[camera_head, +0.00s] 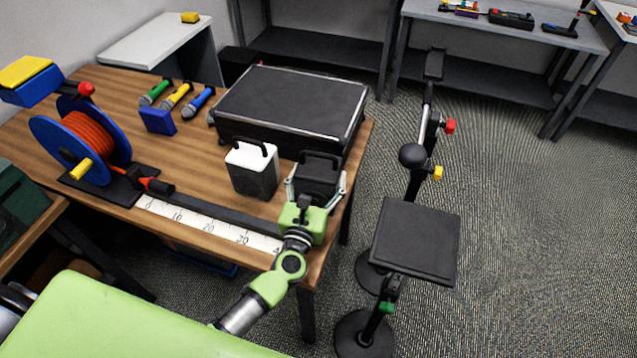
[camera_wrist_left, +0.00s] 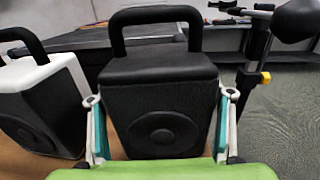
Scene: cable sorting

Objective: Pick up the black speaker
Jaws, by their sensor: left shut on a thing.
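The black speaker (camera_head: 318,172) stands upright near the right end of the wooden table, in front of the black case. It has a handle on top and a round cone on its front, which shows in the left wrist view (camera_wrist_left: 160,100). My left gripper (camera_head: 316,190) has its fingers on both sides of the speaker and is shut on it. The fingers also show in the left wrist view (camera_wrist_left: 160,125). I cannot tell whether the speaker is clear of the table. My right gripper is not in view.
A white speaker (camera_head: 252,168) stands just left of the black one. The large black case (camera_head: 290,105) is behind both. A cable reel (camera_head: 85,140), microphones (camera_head: 176,96) and a ruler strip (camera_head: 205,222) lie to the left. A black stand (camera_head: 415,240) is right of the table.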

